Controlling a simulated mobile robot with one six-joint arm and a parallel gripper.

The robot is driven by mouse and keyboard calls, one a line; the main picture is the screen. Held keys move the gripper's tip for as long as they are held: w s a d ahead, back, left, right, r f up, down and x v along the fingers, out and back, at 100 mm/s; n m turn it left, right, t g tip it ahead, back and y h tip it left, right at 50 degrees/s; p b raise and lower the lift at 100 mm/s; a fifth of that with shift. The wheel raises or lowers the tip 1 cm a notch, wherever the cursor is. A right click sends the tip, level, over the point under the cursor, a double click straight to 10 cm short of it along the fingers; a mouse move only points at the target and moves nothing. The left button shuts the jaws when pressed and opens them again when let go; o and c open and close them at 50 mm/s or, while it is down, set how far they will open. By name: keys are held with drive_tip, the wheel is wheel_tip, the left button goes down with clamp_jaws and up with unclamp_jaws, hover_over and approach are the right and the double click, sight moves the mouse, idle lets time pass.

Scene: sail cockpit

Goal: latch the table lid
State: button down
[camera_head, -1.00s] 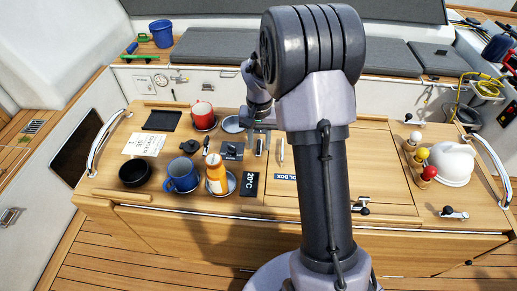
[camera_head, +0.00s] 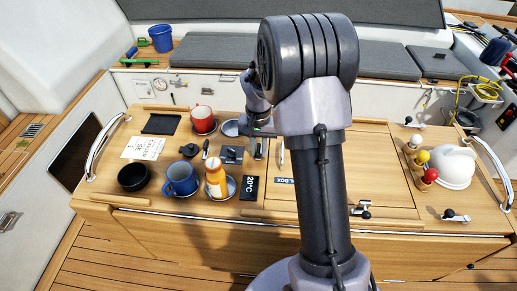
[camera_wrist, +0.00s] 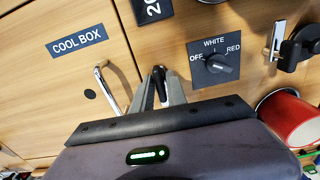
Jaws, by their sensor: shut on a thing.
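My gripper (camera_wrist: 160,88) is shut on a narrow dark lever (camera_wrist: 159,76), which looks like a latch handle at the edge of the lid. The fingers hide its lower part and base. The wooden table lid (camera_wrist: 60,80) bears a COOL BOX label (camera_wrist: 79,40) and a metal pull handle (camera_wrist: 108,85) beside my gripper. In the head view the lid (camera_head: 378,170) lies flat, partly behind my arm. My gripper (camera_head: 259,148) is low over the table there, and the lever cannot be made out.
A rotary switch (camera_wrist: 215,66) sits close beside my gripper. A red mug (camera_head: 203,118), blue mug (camera_head: 180,180), orange bottle (camera_head: 215,178) and black bowl (camera_head: 133,177) stand to the left. A white kettle-like object (camera_head: 453,167) and coloured knobs (camera_head: 422,157) are at the right.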

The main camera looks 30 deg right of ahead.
sight(259, 148)
drive_tip(key=m+b, duration=0.1)
drive_tip(key=m, duration=0.3)
drive_tip(key=shift+m, duration=0.3)
drive_tip(key=m+b, duration=0.1)
drive_tip(key=m, duration=0.3)
drive_tip(key=m+b, duration=0.1)
drive_tip(key=m, duration=0.3)
drive_tip(key=shift+m+b, duration=1.05)
drive_tip(key=shift+m, duration=1.35)
drive_tip(key=c, duration=1.4)
unclamp_jaws()
drive_tip(key=shift+c, duration=0.2)
wheel_tip(259, 148, up, 18)
drive_tip(key=p, duration=0.6)
drive_tip(key=shift+f, duration=0.25)
